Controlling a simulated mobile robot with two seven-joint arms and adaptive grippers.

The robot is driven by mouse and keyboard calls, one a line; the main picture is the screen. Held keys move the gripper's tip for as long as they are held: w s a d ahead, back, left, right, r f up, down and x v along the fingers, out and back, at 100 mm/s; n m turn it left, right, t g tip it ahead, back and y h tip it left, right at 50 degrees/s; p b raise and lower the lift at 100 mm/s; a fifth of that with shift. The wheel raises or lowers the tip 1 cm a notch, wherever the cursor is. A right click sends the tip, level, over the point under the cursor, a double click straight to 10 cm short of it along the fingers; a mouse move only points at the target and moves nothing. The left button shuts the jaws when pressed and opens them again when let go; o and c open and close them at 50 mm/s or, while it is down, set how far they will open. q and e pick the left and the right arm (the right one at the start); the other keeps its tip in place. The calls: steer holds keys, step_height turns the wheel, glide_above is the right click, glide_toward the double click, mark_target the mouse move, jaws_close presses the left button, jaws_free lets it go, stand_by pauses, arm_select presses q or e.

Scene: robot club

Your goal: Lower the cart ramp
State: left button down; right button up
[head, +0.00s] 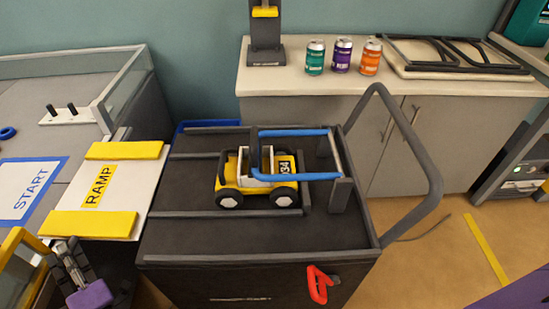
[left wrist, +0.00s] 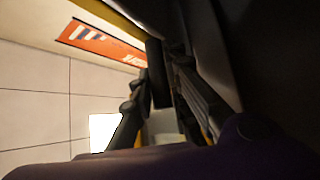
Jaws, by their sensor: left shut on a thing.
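The ramp (head: 122,187) is a white board with a yellow rail along each side and a "RAMP" label. It lies about flat between the dark cart (head: 225,248) and the table (head: 62,150) with the "START" mark. My left gripper (head: 66,250) is at the near left corner of the ramp, by the near yellow rail (head: 90,224). In the left wrist view the dark fingers (left wrist: 155,85) show, with a purple part in front. My right gripper is not in view.
A yellow wheeled robot (head: 257,177) with a blue bar stands on the cart. A red clip (head: 319,284) is on the cart's near side, and a grey push handle (head: 420,150) rises at its right. Three cans (head: 342,55) stand on the cabinet behind.

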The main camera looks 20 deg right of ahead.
arm_select(q)
steer(key=shift+f, duration=0.1)
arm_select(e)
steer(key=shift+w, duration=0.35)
arm_select(q)
steer(key=c, duration=1.8)
jaws_free()
steer(key=shift+o, duration=0.6)
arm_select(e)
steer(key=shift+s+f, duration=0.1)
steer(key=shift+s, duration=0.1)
arm_select(q)
steer(key=shift+s+f, duration=0.1)
steer(key=shift+s, duration=0.05)
steer(key=v, duration=0.7)
steer(key=shift+s+d, duration=0.2)
steer(key=shift+s, duration=0.05)
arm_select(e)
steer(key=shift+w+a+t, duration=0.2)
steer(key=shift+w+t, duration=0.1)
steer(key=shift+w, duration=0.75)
arm_select(q)
steer(key=shift+f, duration=0.1)
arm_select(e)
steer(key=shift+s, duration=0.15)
